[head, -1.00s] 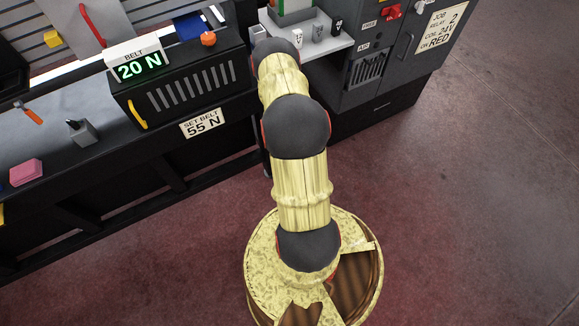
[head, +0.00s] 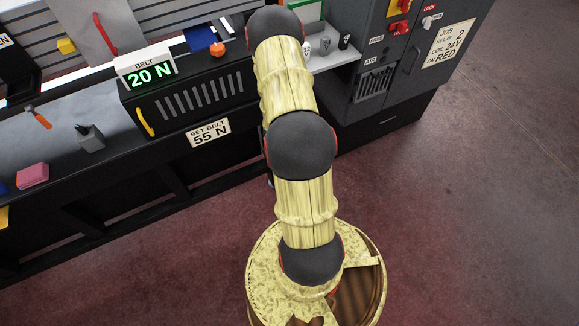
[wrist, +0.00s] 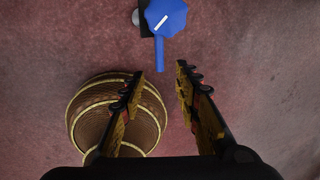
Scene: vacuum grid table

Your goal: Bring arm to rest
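My arm shows in the head view, rising from my round base toward the bench; my gripper is not visible there. In the wrist view my gripper (wrist: 161,75) has its two dark and yellow fingers apart, with nothing held between them. A blue knob (wrist: 165,16) with a white line and a narrow blue stem lies beyond the fingertips at the top. The stem's end appears in line with the gap; I cannot tell how far away it is. Reddish floor fills the background.
A black belt unit (head: 190,95) reading 20 N stands on the bench, above a SET BELT 55 N label (head: 208,132). A grey cabinet (head: 385,75) with red switches stands right of my arm. A pink block (head: 33,175) lies at left. The floor at right is clear.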

